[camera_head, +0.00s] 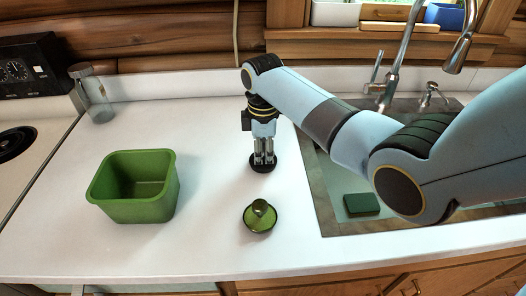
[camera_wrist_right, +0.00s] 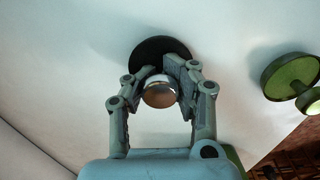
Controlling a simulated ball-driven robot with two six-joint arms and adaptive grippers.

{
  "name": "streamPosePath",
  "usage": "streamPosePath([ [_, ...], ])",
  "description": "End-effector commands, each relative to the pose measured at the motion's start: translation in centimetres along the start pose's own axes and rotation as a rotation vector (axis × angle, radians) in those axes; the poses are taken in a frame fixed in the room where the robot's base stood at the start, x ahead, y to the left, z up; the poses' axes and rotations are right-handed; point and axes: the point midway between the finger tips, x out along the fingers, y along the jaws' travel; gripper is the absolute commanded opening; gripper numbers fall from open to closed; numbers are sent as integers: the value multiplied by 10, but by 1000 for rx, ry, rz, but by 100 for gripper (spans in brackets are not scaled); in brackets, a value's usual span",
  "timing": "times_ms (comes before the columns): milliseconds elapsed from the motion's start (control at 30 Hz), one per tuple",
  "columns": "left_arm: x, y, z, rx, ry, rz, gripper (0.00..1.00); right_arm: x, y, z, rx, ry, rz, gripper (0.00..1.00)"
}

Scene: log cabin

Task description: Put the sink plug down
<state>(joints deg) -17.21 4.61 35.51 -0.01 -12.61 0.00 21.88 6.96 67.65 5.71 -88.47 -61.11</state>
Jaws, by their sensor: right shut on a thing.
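The sink plug is a dark round disc (camera_head: 262,166) with a shiny metal knob. In the right wrist view the black disc (camera_wrist_right: 152,50) shows beyond the fingers, and the knob (camera_wrist_right: 160,94) sits between them. My right gripper (camera_head: 263,158) points down and is shut on the knob. The disc is at or just above the white counter, left of the sink; I cannot tell whether it touches. The fingers hide part of the plug. My left gripper is not in view.
A green plug-like piece with a knob (camera_head: 259,216) lies just in front. A green square tub (camera_head: 135,187) stands to the left. The sink (camera_head: 331,205) with a green sponge (camera_head: 361,204) is to the right. A glass jar (camera_head: 94,97) stands at the back left.

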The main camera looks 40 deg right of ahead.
Motion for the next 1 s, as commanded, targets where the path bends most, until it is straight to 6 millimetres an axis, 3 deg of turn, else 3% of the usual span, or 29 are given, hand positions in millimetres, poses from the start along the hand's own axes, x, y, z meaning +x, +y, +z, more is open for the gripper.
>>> streamPosePath([
  [267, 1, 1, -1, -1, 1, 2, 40, 3, 0, 0, 0, 1, 0, 0],
  [300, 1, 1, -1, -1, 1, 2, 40, 3, 0, 0, 0, 1, 0, 20],
  [533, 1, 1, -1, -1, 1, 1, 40, 3, 0, 0, 0, 0, -1, 48],
  [833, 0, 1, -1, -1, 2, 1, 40, 1, -1, 0, 0, 0, -2, 48],
  [1000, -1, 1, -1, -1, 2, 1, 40, -21, 1, 0, 0, 2, 2, 48],
])
